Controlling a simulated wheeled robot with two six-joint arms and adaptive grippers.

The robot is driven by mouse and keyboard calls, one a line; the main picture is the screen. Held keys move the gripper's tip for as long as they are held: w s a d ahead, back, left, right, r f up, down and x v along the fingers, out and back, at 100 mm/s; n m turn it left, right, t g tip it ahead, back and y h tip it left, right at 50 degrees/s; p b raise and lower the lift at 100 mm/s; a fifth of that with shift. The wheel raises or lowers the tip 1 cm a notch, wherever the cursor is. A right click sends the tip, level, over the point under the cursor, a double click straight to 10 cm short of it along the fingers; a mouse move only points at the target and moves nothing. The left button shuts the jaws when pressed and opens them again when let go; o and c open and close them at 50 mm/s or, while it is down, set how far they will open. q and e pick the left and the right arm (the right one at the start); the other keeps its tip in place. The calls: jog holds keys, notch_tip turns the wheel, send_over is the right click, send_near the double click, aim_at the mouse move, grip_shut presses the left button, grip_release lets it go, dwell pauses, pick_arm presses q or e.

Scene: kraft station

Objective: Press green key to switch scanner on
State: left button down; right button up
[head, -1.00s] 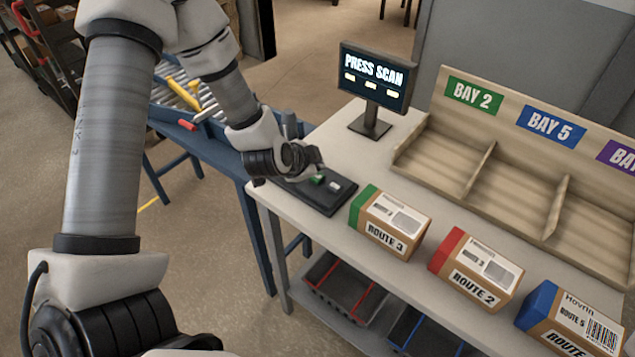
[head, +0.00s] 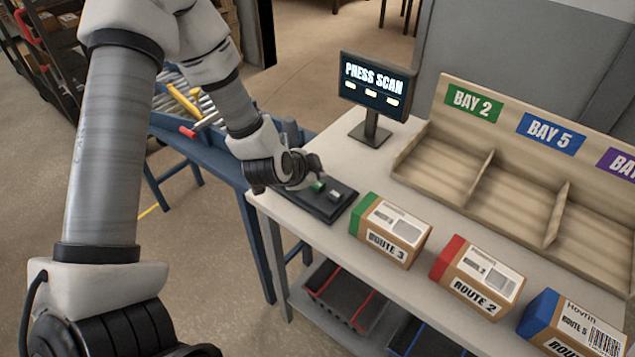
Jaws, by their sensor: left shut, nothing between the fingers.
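The green key (head: 318,186) sits on a flat black key pad (head: 325,210) at the table's left end. A pale grey key (head: 335,195) is to its right on the same pad. My left gripper (head: 312,178) is shut and empty, with its tips right at the green key and partly covering it. I cannot tell whether they touch it. My right gripper is not in view.
Parcels stand along the table: Route 3 (head: 390,231), Route 2 (head: 477,277) and Route 5 (head: 578,325). A wooden bay rack (head: 430,160) is behind them. A blue-framed roller conveyor (head: 205,150) is at left. Trays (head: 345,293) sit on the shelf below.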

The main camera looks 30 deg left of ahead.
aim_at(316, 185)
pick_arm(q)
jog(key=shift+f, duration=0.1)
dwell(0.3)
jog(key=shift+f, duration=0.35)
jog(key=shift+f+b, duration=0.35)
jog(key=shift+f, duration=0.15)
dwell(0.6)
jog(key=shift+r+p, duration=0.95)
jog(key=shift+p, duration=0.1)
notch_tip(316, 185, up, 5)
jog(key=p, duration=0.5)
jog(key=shift+r, duration=0.1)
dwell(0.5)
